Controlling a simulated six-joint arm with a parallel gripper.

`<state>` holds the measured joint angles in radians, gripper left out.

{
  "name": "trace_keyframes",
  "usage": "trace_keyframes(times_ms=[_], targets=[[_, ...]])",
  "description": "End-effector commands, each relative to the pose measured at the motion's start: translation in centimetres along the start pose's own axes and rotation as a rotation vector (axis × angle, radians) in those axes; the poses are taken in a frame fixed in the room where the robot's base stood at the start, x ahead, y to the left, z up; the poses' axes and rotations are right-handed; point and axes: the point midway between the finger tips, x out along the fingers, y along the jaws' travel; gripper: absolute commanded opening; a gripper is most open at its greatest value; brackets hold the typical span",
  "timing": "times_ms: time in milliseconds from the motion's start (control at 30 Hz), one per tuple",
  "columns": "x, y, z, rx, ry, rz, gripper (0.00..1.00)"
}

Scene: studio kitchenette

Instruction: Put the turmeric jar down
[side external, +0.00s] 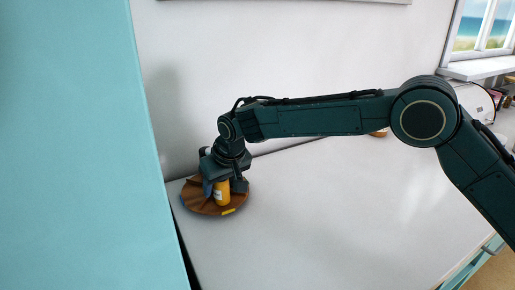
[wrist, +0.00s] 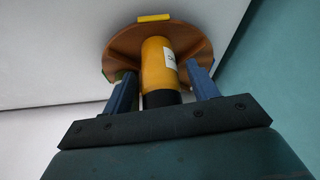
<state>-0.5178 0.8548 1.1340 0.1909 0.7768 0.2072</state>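The turmeric jar (side external: 222,193) is orange-yellow with a pale label and stands upright on a round wooden tray (side external: 203,208) at the left of the counter. The wrist view shows the jar (wrist: 158,66) with its dark lid towards my gripper. My gripper (wrist: 160,72) points down over the tray, one blue finger on each side of the jar. A narrow gap shows between each finger and the jar, so the fingers look open around it. In the side view my gripper (side external: 222,186) partly hides the jar and tray.
The tray has a yellow tag (side external: 229,211) on its front rim and raised dividers, partly hidden. A teal panel (side external: 75,150) stands close on the left. The white wall is behind.

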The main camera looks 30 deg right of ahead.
Motion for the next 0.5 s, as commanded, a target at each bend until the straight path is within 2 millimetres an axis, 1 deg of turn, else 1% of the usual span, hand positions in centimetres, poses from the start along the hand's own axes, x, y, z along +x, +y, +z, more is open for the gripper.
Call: trace_keyframes(times_ms=[300,367,500], targets=[[-0.3,0.0,-0.1,0.000,0.001,0.000,0.59],[-0.6,0.0,-0.1,0.000,0.001,0.000,0.59],[-1.8,0.0,-0.2,0.001,0.002,0.000,0.59]])
